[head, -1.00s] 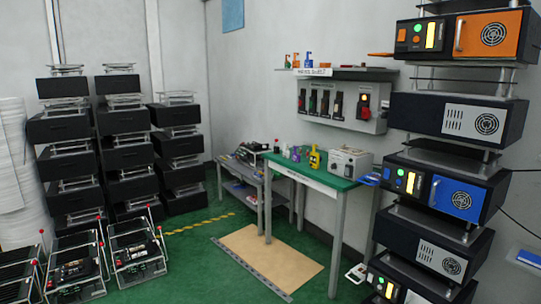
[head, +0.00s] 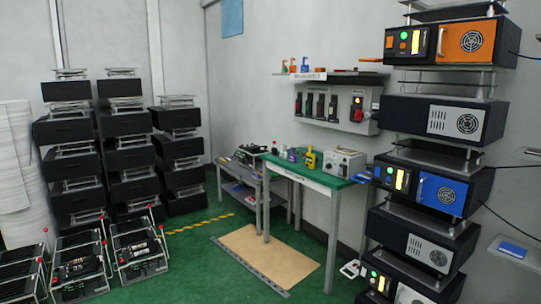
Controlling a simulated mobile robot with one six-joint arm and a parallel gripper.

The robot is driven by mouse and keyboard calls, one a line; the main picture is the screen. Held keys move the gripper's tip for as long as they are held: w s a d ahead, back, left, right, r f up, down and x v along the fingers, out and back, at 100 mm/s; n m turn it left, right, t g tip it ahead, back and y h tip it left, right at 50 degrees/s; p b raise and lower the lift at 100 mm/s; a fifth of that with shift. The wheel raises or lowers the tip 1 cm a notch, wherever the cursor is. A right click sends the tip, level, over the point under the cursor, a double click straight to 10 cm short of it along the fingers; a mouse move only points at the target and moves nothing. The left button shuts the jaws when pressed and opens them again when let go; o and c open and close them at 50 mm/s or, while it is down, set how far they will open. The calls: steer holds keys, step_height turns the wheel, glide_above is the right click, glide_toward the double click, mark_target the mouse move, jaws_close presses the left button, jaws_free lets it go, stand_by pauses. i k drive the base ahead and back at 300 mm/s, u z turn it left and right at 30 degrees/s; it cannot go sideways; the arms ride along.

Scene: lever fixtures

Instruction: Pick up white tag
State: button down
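I cannot pick out a white tag with certainty. A small white piece (head: 350,269) is low beside the foot of the right-hand stack, too small to identify. A tiny pale item (head: 274,147) stands at the back of the green-topped table (head: 318,178), also too small to tell. My gripper is not in view.
A tall stack of equipment boxes (head: 440,116) stands close at right, with a blue item (head: 513,250) on a pale surface beyond it. Black stacks (head: 70,160) and framed units (head: 138,248) fill the left. Green floor and a tan mat (head: 268,256) lie open between.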

mark_target(283, 154)
steer(key=z, duration=0.05)
steer(key=i, duration=3.15)
steer(key=u, duration=0.05)
